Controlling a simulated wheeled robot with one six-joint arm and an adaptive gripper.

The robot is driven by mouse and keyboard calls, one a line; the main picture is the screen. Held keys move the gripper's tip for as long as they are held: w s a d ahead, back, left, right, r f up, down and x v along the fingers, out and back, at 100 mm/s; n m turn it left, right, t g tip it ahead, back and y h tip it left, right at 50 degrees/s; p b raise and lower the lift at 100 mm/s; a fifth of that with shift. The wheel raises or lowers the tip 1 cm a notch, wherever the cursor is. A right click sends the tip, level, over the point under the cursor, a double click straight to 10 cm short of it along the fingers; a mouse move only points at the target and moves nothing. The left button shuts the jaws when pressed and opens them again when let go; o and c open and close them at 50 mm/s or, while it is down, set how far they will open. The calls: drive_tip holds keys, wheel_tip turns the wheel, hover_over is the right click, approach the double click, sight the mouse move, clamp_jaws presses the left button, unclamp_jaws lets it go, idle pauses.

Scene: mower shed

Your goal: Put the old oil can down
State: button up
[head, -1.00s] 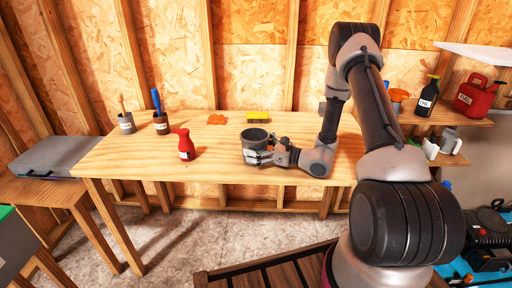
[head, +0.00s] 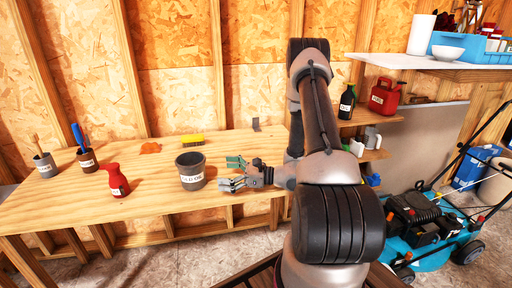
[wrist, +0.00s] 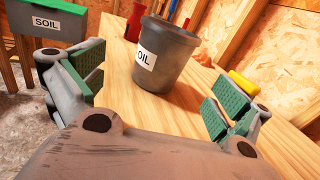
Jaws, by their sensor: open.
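The old oil can (head: 190,171) is a dark grey bucket-shaped can with a white label reading "OLD OIL". It stands upright on the wooden workbench (head: 150,192). In the wrist view the can (wrist: 165,55) stands just beyond my fingers, and part of its label shows. My gripper (head: 232,172) is to the right of the can, level with its lower half and apart from it. In the wrist view my gripper (wrist: 155,93) has its green-padded fingers spread wide with nothing between them.
A red bottle (head: 115,181) stands left of the can. A yellow brush (head: 192,140) and an orange rag (head: 150,148) lie behind it. Two holders, one grey (head: 45,165) and one brown (head: 87,160), stand at the left. A teal mower (head: 430,235) is on the floor at right.

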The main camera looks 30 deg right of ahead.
drive_tip(key=s+a+r+n+g+h, duration=0.2)
drive_tip(key=s+a+r+n+g, duration=0.1)
drive_tip(key=s+r+n+g, duration=0.4)
drive_tip(key=s+a+r+n+g+h, duration=0.1)
drive_tip(key=s+a+r+n+g, duration=0.3)
drive_tip(key=s+r+n, duration=0.5)
drive_tip(key=s+d+r+n+t+h, duration=0.4)
drive_tip(key=s+d+r+n+h, duration=0.5)
drive_tip(key=s+d+h, duration=0.1)
drive_tip(key=d+h, duration=0.1)
drive_tip(key=d, duration=0.1)
drive_tip(key=shift+d, duration=0.35)
drive_tip(key=shift+d+r, duration=0.1)
